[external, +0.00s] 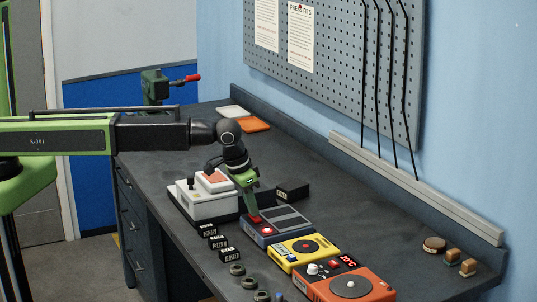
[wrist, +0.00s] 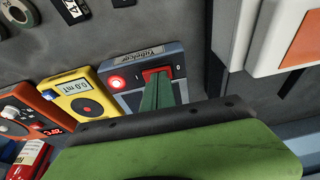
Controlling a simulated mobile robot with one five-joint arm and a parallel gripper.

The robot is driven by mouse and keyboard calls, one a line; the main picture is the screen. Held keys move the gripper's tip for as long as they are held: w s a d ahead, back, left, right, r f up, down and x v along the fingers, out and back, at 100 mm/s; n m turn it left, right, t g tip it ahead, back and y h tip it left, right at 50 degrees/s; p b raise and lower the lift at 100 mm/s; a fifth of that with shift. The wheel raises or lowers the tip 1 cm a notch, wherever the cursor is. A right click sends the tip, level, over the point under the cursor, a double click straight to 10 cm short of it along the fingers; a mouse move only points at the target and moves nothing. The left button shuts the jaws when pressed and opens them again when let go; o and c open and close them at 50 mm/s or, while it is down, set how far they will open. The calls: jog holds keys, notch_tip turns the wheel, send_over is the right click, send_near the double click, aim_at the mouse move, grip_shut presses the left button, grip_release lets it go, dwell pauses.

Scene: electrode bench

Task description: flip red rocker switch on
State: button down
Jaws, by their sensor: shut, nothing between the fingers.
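The red rocker switch (external: 256,219) sits on a grey-blue box (external: 289,219) on the bench. In the wrist view the rocker (wrist: 157,73) lies between an "I" mark and a "0" mark, and the box (wrist: 135,98) has a round red lamp (wrist: 116,83) that looks lit. My gripper (external: 252,212) is shut and empty, pointing down with its green fingertips at the rocker. In the wrist view the fingertips (wrist: 158,80) overlap the rocker and hide part of it. They appear to touch it; which side is pressed down I cannot tell.
A yellow meter (external: 305,249) and an orange hotplate-like unit (external: 350,285) stand beside the box. A white device (external: 200,203) with an orange-red top is on the other side. Small black labelled blocks (external: 218,243) lie in front. A black block (external: 292,189) sits behind.

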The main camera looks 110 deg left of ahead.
jog(key=shift+r, duration=0.15)
jog(key=r+p, duration=0.4)
jog(key=p, duration=0.1)
jog(key=shift+w+d+r, duration=0.15)
jog(key=shift+d+r, duration=0.05)
jog(key=shift+r, duration=0.1)
jog(key=d+r+p, duration=0.3)
jog(key=r+p, duration=0.5)
jog(key=shift+s+d+r, duration=0.25)
jog(key=shift+s, duration=0.05)
jog(key=s+d+f+m+h+b, duration=0.1)
jog(key=s+d+f+m+b, duration=0.1)
jog(key=d+f+b, duration=0.45)
jog(key=s+d+f+m+b, duration=0.1)
jog(key=s+d+f+b, duration=0.25)
jog(key=d, duration=0.65)
jog(key=s+d+f+m+g, duration=0.1)
jog(key=s+d+m, duration=0.2)
jog(key=s, duration=0.3)
jog(key=s+d+f+m+g+h+b, duration=0.1)
jog(key=s+d+m, duration=0.1)
jog(key=s+d, duration=0.2)
jog(key=shift+s+d+f+m, duration=0.2)
jog(key=shift+s+d+m, duration=0.15)
jog(key=shift+s, duration=0.55)
